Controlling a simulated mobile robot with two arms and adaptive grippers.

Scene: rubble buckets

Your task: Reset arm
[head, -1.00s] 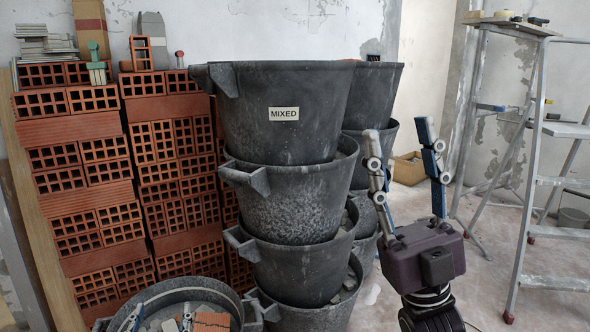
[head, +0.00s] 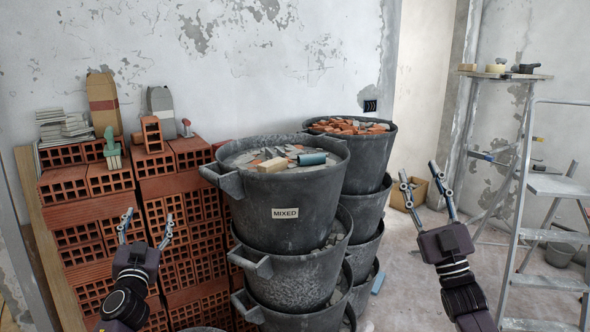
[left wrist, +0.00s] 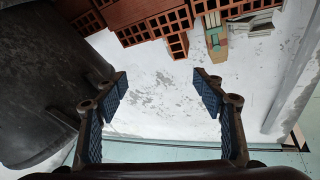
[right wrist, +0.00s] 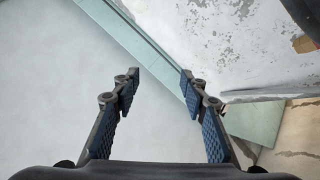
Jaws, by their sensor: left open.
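My left gripper (head: 145,228) is raised in front of the brick stack at the left of the head view. Its fingers are apart with nothing between them, as the left wrist view (left wrist: 165,95) also shows. My right gripper (head: 428,180) is raised to the right of the bucket stacks. Its fingers are spread and empty, as the right wrist view (right wrist: 160,85) also shows. The top black bucket labelled MIXED (head: 315,207) holds rubble with a pale block and a teal piece on top. Neither gripper touches a bucket.
Hollow red bricks (head: 95,205) are stacked against the wall at left, with tools and tiles on top. A second bucket stack (head: 372,160) stands behind, its top bucket full of red rubble. A stepladder (head: 545,235) stands at right. A cardboard box (head: 408,192) sits behind my right gripper.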

